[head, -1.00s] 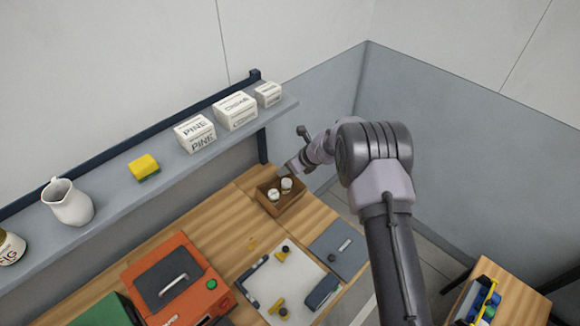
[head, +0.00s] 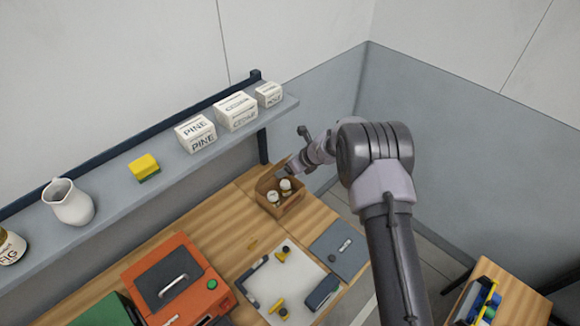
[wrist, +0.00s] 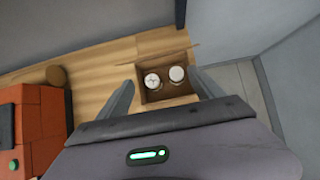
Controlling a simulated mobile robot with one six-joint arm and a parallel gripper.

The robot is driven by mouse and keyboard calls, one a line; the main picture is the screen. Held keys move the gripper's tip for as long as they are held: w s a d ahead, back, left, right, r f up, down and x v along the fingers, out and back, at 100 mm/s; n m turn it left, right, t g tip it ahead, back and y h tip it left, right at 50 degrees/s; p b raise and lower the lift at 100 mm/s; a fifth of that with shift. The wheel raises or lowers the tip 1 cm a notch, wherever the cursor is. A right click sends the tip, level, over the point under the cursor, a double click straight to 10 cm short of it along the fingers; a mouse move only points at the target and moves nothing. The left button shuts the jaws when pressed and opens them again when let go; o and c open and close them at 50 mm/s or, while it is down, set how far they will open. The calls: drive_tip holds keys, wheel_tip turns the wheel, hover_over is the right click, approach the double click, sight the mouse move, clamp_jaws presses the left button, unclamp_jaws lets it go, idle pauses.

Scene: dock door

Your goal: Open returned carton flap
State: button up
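The carton (head: 291,206) is a small brown open-topped box at the back right of the wooden bench. Two white-lidded jars (head: 285,184) stand inside it. A tan flap (head: 267,180) stands up along its back edge. In the wrist view the carton (wrist: 167,101) lies between and beyond my two fingers, and the flap shows as a thin strip along its far side. My gripper (wrist: 161,76) has its fingers spread, with nothing between the tips. In the head view my gripper (head: 284,168) is close to the flap; whether it touches is unclear.
A shelf (head: 110,205) behind the bench holds white boxes, a yellow sponge and a pitcher. A grey wall stands to the right.

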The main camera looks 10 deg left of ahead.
drive_tip(key=shift+r, duration=0.1)
drive_tip(key=v, duration=1.7)
drive_tip(key=shift+b, duration=0.35)
drive_tip(key=shift+d, duration=0.1)
